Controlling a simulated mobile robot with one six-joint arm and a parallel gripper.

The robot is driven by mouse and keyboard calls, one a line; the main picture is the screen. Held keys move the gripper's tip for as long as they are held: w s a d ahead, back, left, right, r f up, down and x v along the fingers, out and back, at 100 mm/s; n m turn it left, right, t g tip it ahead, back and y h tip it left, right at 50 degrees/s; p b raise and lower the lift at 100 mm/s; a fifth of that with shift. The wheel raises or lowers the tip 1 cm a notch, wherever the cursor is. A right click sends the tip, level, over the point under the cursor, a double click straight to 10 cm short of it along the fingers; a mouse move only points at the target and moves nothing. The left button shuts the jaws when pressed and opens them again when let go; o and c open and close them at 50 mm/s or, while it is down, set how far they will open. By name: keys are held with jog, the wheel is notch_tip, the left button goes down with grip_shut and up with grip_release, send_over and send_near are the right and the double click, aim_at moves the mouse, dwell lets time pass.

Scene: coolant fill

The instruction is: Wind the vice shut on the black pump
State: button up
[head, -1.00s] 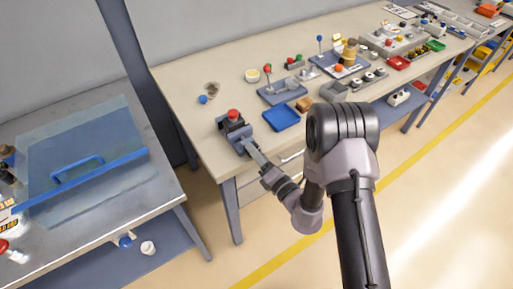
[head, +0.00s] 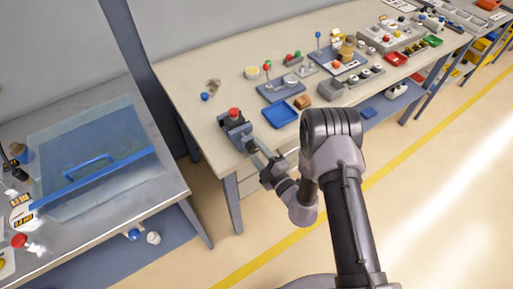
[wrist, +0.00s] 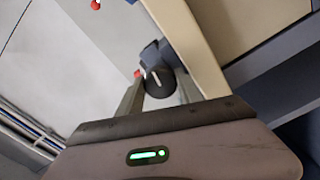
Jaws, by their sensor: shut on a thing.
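The blue-grey vice (head: 238,137) sits at the near left corner of the bench. The black pump (head: 233,121), with a red top, stands upright in the vice; how tightly the jaws meet it is too small to tell. My gripper (head: 255,151) reaches in from the front edge of the bench to the near end of the vice. In the wrist view my gripper (wrist: 158,92) is shut on the vice's black round knob (wrist: 158,82), which bears a white line. The knob hides most of the vice there.
A blue tray (head: 280,114) lies right of the vice. A blue ball (head: 205,96) lies behind it. Fixtures and small parts fill the bench further right. A steel table with a clear blue-edged cover (head: 95,150) stands at left.

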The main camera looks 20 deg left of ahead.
jog(key=shift+f+m+p, duration=0.1)
jog(key=shift+m+p, duration=0.25)
jog(key=shift+m, duration=1.25)
jog(key=o, duration=1.4)
